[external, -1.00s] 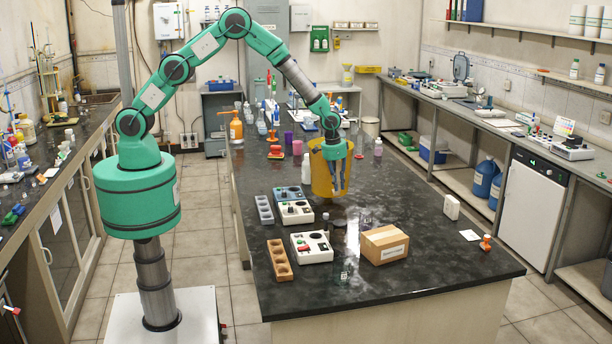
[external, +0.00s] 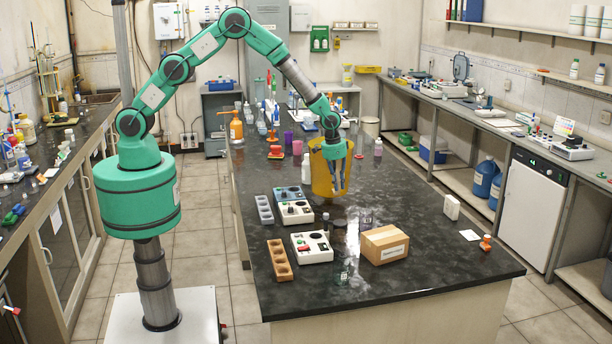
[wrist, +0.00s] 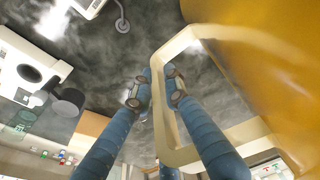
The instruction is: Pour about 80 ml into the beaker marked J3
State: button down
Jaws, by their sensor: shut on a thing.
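My gripper (external: 340,180) hangs above the middle of the dark island bench, at a yellow-orange jug (external: 319,178). In the wrist view the two blue fingers of my gripper (wrist: 156,92) are closed on the jug's pale handle, and the jug's yellow wall (wrist: 275,60) fills the right side. The jug looks close to upright and above the bench; its contents are hidden. A small clear glass vessel (external: 342,273) stands near the bench front, and another glass vessel (external: 366,221) stands behind the carton. No J3 mark is readable, so I cannot tell which beaker bears it.
White control boxes (external: 312,247) and a brown holed rack (external: 279,261) are on the left. A white bottle (external: 306,168) stands beside the jug. The front right of the bench is mostly clear.

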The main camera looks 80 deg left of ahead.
aim_at(339, 163)
notch_tip(339, 163, up, 11)
jog(key=shift+w+f, duration=0.1)
jog(key=shift+f, duration=0.1)
jog(key=shift+d+r, duration=0.2)
jog(key=shift+r, duration=0.05)
jog(key=s+d+m, duration=0.2)
jog(key=s+d, duration=0.2)
jog(key=d, duration=0.9)
jog(key=s+d+m, duration=0.1)
jog(key=s+d, duration=0.2)
jog(key=d, duration=1.1)
jog(key=s+d+m, duration=0.2)
jog(key=s+d, duration=0.2)
jog(key=d, duration=0.9)
jog(key=s+d+m+h, duration=0.1)
jog(key=s+d+m, duration=0.3)
jog(key=s+d, duration=2.5)
notch_tip(339, 163, down, 15)
jog(key=shift+w+p, duration=0.3)
jog(key=shift+p, duration=0.05)
jog(key=shift+r, duration=0.15)
